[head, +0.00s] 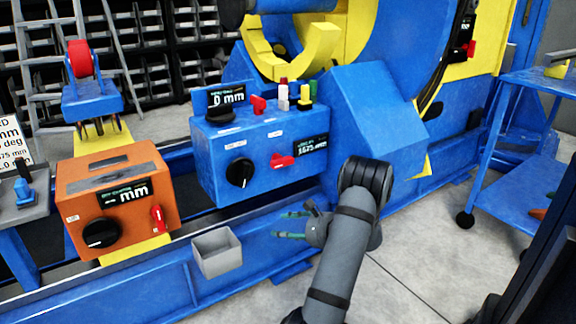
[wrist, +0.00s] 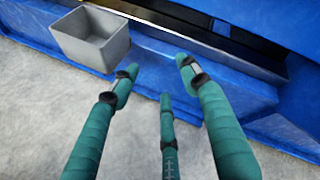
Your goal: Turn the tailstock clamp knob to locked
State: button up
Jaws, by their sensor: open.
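An orange box (head: 128,200) at the left of the head view has a round black knob (head: 102,233) on its front, a small display ending in "mm" and a red lever. A blue control box (head: 265,150) in the middle has another black knob (head: 240,172) with a white pointer mark. I cannot read the small labels, so I cannot tell for sure which is the tailstock clamp knob. My gripper (head: 289,225) is open and empty, below the blue box and apart from both knobs. In the wrist view its green fingers (wrist: 158,80) are spread; no knob shows there.
A grey open bin (head: 217,252) hangs on the blue rail bed left of my gripper; it also shows in the wrist view (wrist: 90,38). Red levers and several coloured buttons stick out of the blue box. A blue cart (head: 520,140) stands at the right. Grey floor in front is clear.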

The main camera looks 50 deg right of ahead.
jog(key=w+d+r+t+h, duration=0.1)
jog(key=d+r+t+h, duration=0.25)
jog(key=d+r, duration=0.4)
jog(key=n+h, duration=0.2)
jog(key=n, duration=0.2)
send_near(285, 166)
jog(key=w, duration=0.2)
jog(key=shift+t, duration=0.45)
jog(key=x, duration=0.3)
jog(key=b+x, duration=0.1)
jog(key=x, duration=0.2)
jog(key=b+x, duration=0.1)
jog(key=x, duration=0.2)
jog(key=shift+w+d+f, duration=0.15)
jog(key=shift+d+f, duration=0.15)
jog(key=shift+d, duration=0.15)
jog(key=shift+c, duration=0.9)
jog(key=shift+f, duration=0.1)
jog(key=c, duration=0.7)
jog(key=shift+c, duration=0.7)
